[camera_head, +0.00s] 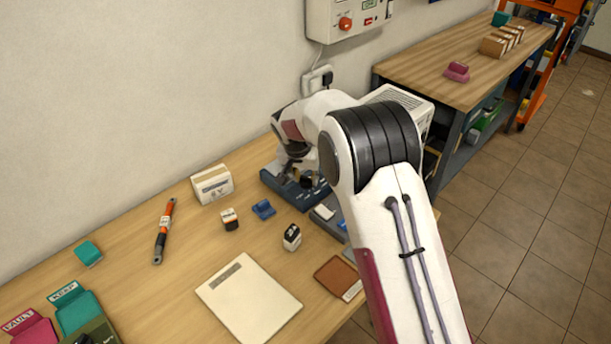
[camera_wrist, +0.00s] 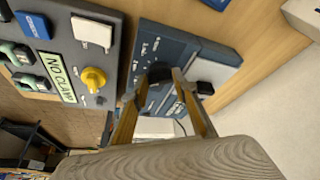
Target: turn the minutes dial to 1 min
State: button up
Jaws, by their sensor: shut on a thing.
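A dark blue panel (camera_wrist: 205,58) with white scale marks fills the middle of the wrist view. It also shows in the head view (camera_head: 280,188), at the back of the bench under my arm. A dark round dial (camera_wrist: 160,70) sits on this panel. My gripper (camera_wrist: 162,82) is over the panel, with its two tan fingers shut on the dial, one on each side. The fingers hide part of the dial and its marks, so I cannot read its setting. In the head view my gripper (camera_head: 305,180) is mostly hidden by my arm.
A grey panel (camera_wrist: 70,62) with a yellow knob (camera_wrist: 94,78) and a white switch (camera_wrist: 92,32) is close beside the blue one. A black block (camera_wrist: 205,88) is near the right finger. A boxed carton (camera_head: 212,184) and small blocks stand on the bench.

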jog(key=o, duration=1.1)
jog(key=shift+r, duration=0.1)
jog(key=shift+v, duration=5.9)
jog(key=shift+s+n, duration=0.15)
jog(key=shift+n, duration=0.15)
